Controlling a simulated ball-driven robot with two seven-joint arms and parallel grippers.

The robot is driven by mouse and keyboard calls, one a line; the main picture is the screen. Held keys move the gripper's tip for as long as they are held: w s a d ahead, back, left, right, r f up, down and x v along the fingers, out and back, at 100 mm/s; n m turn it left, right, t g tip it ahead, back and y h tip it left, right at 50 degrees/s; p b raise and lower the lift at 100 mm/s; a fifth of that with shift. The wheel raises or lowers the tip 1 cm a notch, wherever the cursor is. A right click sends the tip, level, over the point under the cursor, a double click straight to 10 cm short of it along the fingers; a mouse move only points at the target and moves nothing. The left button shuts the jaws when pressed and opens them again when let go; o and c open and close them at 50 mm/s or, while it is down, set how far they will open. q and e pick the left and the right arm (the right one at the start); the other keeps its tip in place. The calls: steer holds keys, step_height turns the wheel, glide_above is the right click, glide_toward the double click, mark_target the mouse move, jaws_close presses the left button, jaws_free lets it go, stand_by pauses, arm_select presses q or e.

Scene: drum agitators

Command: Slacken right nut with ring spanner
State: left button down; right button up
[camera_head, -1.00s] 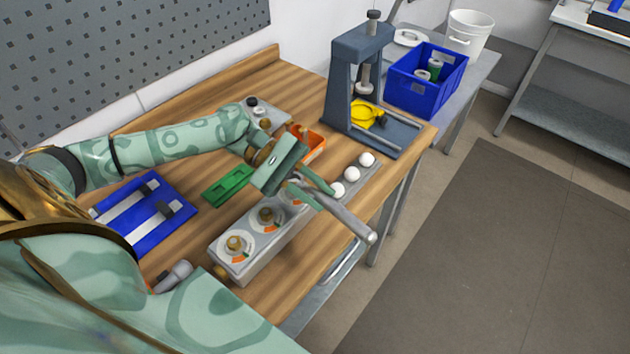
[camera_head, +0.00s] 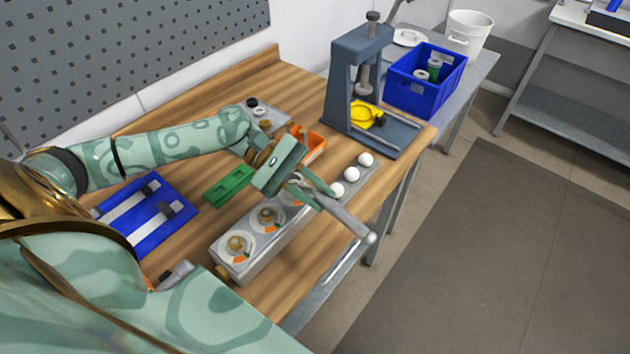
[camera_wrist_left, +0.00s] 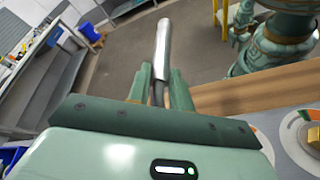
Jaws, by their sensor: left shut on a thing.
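My left gripper (camera_head: 312,190) is shut on the ring spanner (camera_head: 350,219), whose grey handle sticks out to the lower right past the table's front edge. The spanner handle also shows in the left wrist view (camera_wrist_left: 163,52), between the fingers (camera_wrist_left: 161,85). A grey block (camera_head: 262,255) carries brass nuts on white dials with orange and green marks. The left nut (camera_head: 236,243) and middle nut (camera_head: 266,216) are in plain view. The right nut is hidden under my left gripper, so I cannot tell whether the spanner ring sits around it. My right gripper is not in view.
A row of white balls (camera_head: 352,174) stands right of the gripper. A grey press (camera_head: 345,85) and blue crate (camera_head: 402,92) stand at the back right. Floor beyond the table's front is clear.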

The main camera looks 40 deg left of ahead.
arm_select(q)
steer(key=shift+f+b, duration=0.5)
steer(key=shift+f, duration=0.65)
stand_by(0.5)
stand_by(0.5)
steer(key=shift+w+r+t+p, duration=0.15)
steer(key=shift+t+p, duration=0.15)
steer(key=shift+p, duration=0.25)
steer(key=shift+w+d+n+t+y+p, duration=0.1)
steer(key=shift+w+n+t+y+p, duration=0.4)
steer(key=shift+n+t+p, duration=0.85)
steer(key=shift+w+n+t+y+p, duration=0.2)
steer(key=shift+w+n+t+p, duration=0.7)
steer(key=shift+p, duration=0.7)
steer(key=shift+s+t, duration=0.1)
steer(key=shift+t, duration=0.25)
steer(key=shift+n, duration=0.25)
